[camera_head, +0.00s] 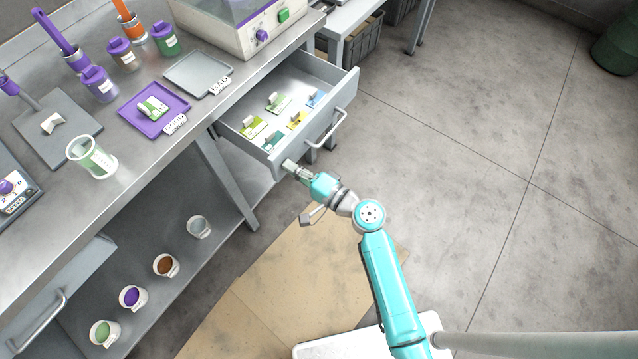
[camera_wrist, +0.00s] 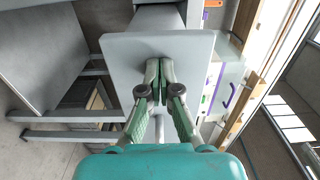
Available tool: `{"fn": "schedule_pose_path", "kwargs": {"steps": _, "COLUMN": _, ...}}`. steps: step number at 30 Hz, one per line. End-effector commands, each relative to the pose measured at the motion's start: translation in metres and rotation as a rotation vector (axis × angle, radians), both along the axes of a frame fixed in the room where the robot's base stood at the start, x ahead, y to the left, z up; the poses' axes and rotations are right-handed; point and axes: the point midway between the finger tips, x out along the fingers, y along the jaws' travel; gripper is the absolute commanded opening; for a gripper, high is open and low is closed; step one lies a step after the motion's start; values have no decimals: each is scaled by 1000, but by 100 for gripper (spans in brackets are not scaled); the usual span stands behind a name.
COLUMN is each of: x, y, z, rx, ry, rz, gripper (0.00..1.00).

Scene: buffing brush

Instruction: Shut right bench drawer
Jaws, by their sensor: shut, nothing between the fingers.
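The right bench drawer (camera_head: 342,97) stands pulled out from under the grey workbench, with its inside exposed. Several small labelled cards or packets (camera_head: 279,103) lie in it. Its bar handle (camera_head: 328,130) is on the outer front face. My gripper (camera_head: 288,165) is shut and empty at the near-left end of the drawer front, left of the handle. In the wrist view, my closed fingers (camera_wrist: 160,66) point at the grey drawer front (camera_wrist: 122,58), touching it or very close; I cannot tell which.
The workbench top (camera_head: 135,155) holds a purple tray (camera_head: 154,108), a grey tray (camera_head: 197,74), a beaker (camera_head: 92,157) and several bottles. Cups stand on the lower shelf (camera_head: 185,215). Another drawer handle (camera_head: 40,322) shows at lower left. The floor (camera_head: 480,170) right of the drawer is clear.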

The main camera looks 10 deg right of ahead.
Motion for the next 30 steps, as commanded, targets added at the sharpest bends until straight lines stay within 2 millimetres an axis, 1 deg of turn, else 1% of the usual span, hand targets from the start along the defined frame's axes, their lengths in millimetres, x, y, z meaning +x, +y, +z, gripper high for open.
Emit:
{"fn": "schedule_pose_path", "kwargs": {"steps": 1, "x": 12, "y": 12, "z": 1, "rx": 0, "ry": -3, "rz": 5, "gripper": 0}}
{"fn": "schedule_pose_path", "kwargs": {"steps": 9, "x": 69, "y": 62, "z": 1, "rx": 1, "ry": -1, "rz": 4, "gripper": 0}}
{"fn": "schedule_pose_path", "kwargs": {"steps": 15, "x": 107, "y": 96, "z": 2, "rx": 1, "ry": -2, "rz": 3, "gripper": 0}}
{"fn": "schedule_pose_path", "kwargs": {"steps": 18, "x": 124, "y": 110, "z": 1, "rx": -1, "ry": -1, "rz": 2, "gripper": 0}}
{"fn": "schedule_pose_path", "kwargs": {"steps": 24, "x": 148, "y": 131, "z": 1, "rx": -1, "ry": -1, "rz": 1, "gripper": 0}}
{"fn": "schedule_pose_path", "kwargs": {"steps": 30, "x": 161, "y": 143, "z": 0, "rx": 0, "ry": 0, "rz": 0, "gripper": 0}}
